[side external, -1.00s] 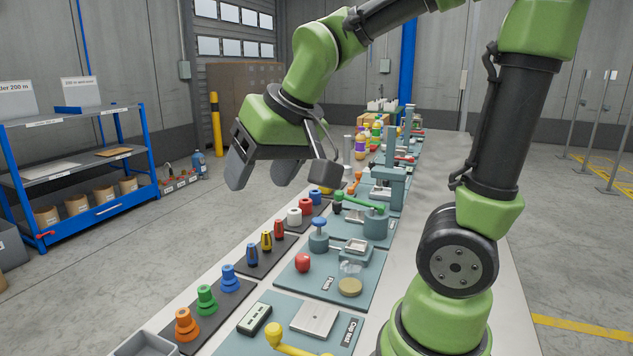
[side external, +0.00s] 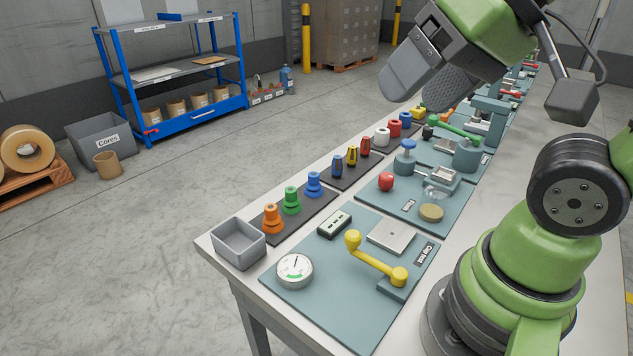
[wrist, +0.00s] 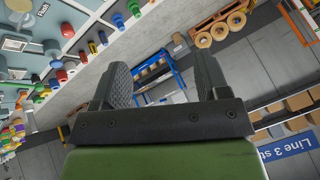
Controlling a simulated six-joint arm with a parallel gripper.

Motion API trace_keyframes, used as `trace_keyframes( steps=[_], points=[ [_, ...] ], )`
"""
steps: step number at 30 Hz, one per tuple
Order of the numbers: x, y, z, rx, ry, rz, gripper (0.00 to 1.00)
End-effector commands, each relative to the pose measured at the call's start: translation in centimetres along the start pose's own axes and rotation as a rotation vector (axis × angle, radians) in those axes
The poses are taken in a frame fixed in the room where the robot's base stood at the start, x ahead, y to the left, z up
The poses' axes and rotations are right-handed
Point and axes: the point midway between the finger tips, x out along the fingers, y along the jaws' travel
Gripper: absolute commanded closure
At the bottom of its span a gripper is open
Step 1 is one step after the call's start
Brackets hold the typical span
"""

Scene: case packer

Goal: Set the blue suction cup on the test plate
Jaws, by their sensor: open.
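The blue suction cup (side external: 313,184) stands upright on a dark strip at the left side of the bench, at the far end of a row with a green cup (side external: 291,200) and an orange cup (side external: 272,218). The test plate (side external: 391,236) is a bare silver square on the teal mat, to the right of and nearer than the blue cup. My gripper (side external: 421,94) is open and empty, high above the bench and beyond the cups. In the wrist view its two fingers (wrist: 162,66) stand wide apart, with the floor and shelf seen between them.
A yellow lever (side external: 375,262) stands beside the plate on its near side. A round gauge (side external: 295,270), a small display box (side external: 334,224) and a grey tray (side external: 238,243) are close by. A red knob (side external: 386,181) and a tan disc (side external: 431,212) sit on the mat beyond.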

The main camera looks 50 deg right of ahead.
Motion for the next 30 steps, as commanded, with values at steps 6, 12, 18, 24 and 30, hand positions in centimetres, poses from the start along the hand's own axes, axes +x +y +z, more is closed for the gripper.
trace_keyframes(
  steps=[6,12,18,24,30],
  points=[
    [4.1,1.3,-5.8,0.029,-0.018,0.151,0.32],
    [10.5,3.8,-10.7,0.032,-0.034,0.274,0.32],
    [18.5,7.4,-13.2,0.020,-0.066,0.352,0.32],
    [25.2,10.8,-13.0,0.006,-0.102,0.381,0.32],
    [28.3,12.4,-12.3,0.002,-0.119,0.384,0.32]
  ],
)
